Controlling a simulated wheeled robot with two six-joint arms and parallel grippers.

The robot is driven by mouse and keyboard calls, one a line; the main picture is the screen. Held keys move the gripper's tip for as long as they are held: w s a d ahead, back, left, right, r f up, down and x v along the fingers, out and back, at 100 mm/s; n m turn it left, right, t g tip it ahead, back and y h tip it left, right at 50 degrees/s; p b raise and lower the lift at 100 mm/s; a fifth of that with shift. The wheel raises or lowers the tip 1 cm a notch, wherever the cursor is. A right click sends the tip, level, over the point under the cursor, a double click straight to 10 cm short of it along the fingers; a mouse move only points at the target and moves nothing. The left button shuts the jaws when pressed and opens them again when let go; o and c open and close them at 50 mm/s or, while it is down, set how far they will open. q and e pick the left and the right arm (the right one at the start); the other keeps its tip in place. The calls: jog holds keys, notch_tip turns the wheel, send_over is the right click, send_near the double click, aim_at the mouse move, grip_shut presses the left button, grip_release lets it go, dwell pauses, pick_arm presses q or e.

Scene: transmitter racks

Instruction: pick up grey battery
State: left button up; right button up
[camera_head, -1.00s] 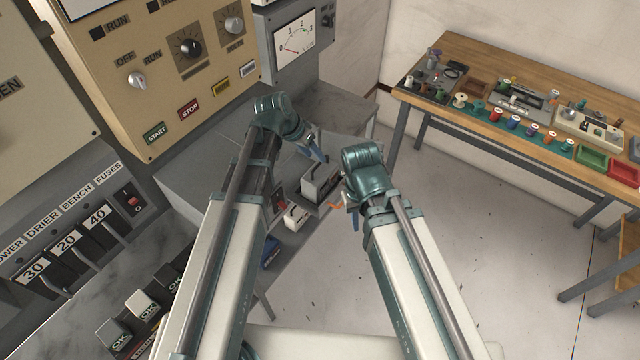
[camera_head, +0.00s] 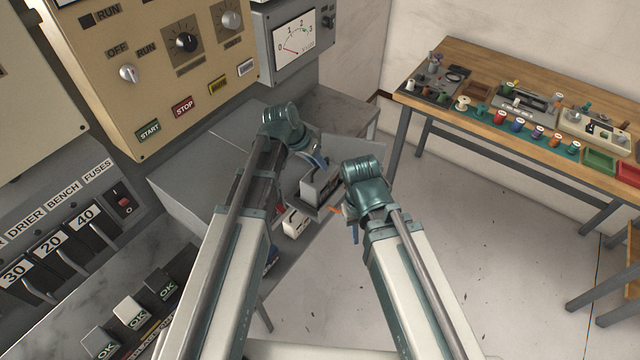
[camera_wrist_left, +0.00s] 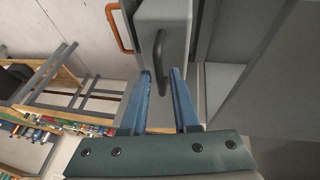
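The grey battery (camera_head: 318,189) is a box on the low grey shelf below the cabinets in the head view. In the left wrist view the grey box (camera_wrist_left: 166,18) has a dark loop handle (camera_wrist_left: 160,55) facing my fingers. My left gripper (camera_wrist_left: 160,73) is open, with its blue fingertips apart and the handle just ahead, in line with the gap. In the head view my left gripper (camera_head: 319,160) is just above the battery, and its wrist hides part of the shelf. My right gripper (camera_head: 353,229) hangs beside the battery to the right; its finger opening is unclear.
A white box (camera_head: 296,223) sits to the left of the battery. An orange handle (camera_wrist_left: 119,28) is beside the grey box. Cabinet panels (camera_head: 150,70) rise at left. A wooden workbench (camera_head: 480,70) with spools and trays stands at right. The floor (camera_head: 470,230) between is clear.

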pick_arm(q)
grip_shut()
dwell(1.1)
